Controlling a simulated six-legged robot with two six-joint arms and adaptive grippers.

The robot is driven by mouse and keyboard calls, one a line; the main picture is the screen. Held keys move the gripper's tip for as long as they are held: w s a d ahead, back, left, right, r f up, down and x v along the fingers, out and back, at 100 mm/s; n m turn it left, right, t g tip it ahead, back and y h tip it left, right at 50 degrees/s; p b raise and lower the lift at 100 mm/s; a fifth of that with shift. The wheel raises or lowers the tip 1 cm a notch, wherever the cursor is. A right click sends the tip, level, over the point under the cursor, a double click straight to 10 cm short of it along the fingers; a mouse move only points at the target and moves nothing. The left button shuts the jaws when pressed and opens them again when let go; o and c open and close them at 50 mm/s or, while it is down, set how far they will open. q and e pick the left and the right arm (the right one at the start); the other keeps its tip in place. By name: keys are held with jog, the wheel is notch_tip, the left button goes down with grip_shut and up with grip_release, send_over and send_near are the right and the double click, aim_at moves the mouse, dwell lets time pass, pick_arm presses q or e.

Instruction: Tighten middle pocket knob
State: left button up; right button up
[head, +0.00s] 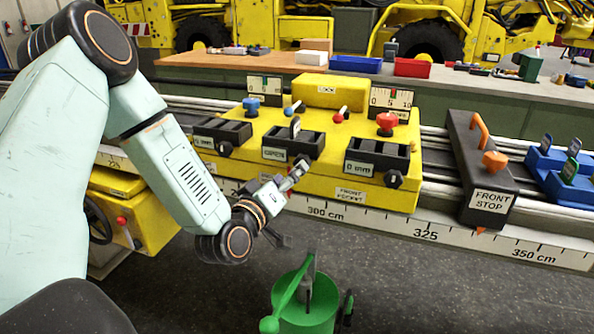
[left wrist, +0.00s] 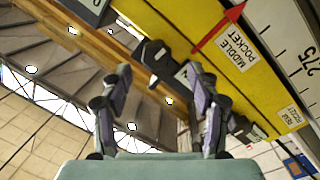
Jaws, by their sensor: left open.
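The yellow carriage (head: 330,130) bears three black pockets. The middle pocket (head: 293,144) sits between the left pocket (head: 222,132) and the right pocket (head: 376,156). My left gripper (head: 290,206) is open and empty in front of the carriage, below the middle pocket. Its upper finger covers the area of the middle knob in the head view. In the left wrist view the open fingers (left wrist: 160,98) frame a dark knob-like part (left wrist: 156,60) beside the MIDDLE POCKET label (left wrist: 237,52); it lies beyond the fingertips. Whether a finger touches it I cannot tell. My right gripper is out of view.
A black FRONT STOP block (head: 482,165) stands on the rail at the right. A green container (head: 306,308) stands at bottom centre, below my gripper. Levers and a red knob (head: 386,120) rise from the carriage top. A bench with bins lies behind.

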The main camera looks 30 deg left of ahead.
pick_arm(q)
jog(key=w+b, duration=0.1)
jog(key=w, duration=0.3)
jog(key=shift+w+r, duration=0.1)
jog(key=shift+w, duration=0.2)
jog(key=shift+c, duration=0.6)
jog(key=shift+w+a, duration=0.15)
jog(key=c, duration=1)
